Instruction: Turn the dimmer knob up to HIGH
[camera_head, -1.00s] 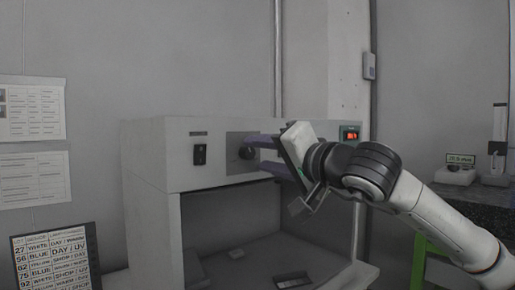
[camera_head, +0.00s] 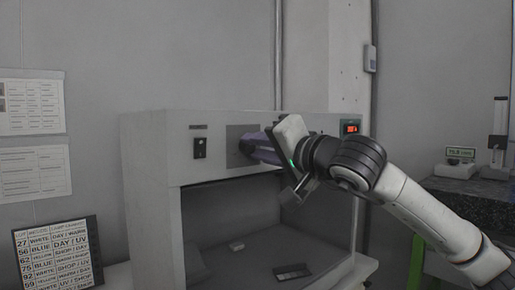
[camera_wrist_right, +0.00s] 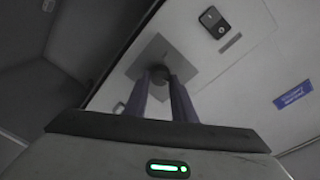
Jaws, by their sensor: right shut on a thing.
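The dimmer knob (camera_wrist_right: 159,72) is a dark round knob on a grey square plate (camera_head: 234,142) on the front panel of a light grey cabinet (camera_head: 150,150). My right gripper (camera_head: 250,146) reaches the knob from the right, its two purple fingers shut on it. In the right wrist view the fingers (camera_wrist_right: 165,88) lie on either side of the knob. The fingers mostly hide the knob in the head view. Any HIGH marking is too small to read. My left gripper is not in view.
A black rocker switch (camera_head: 199,147) sits left of the plate. A red lit display (camera_head: 350,127) is at the panel's right. Small items (camera_head: 292,272) lie in the cabinet's open bay. A lamp list board (camera_head: 60,252) stands at left. A dark bench (camera_head: 470,200) is at right.

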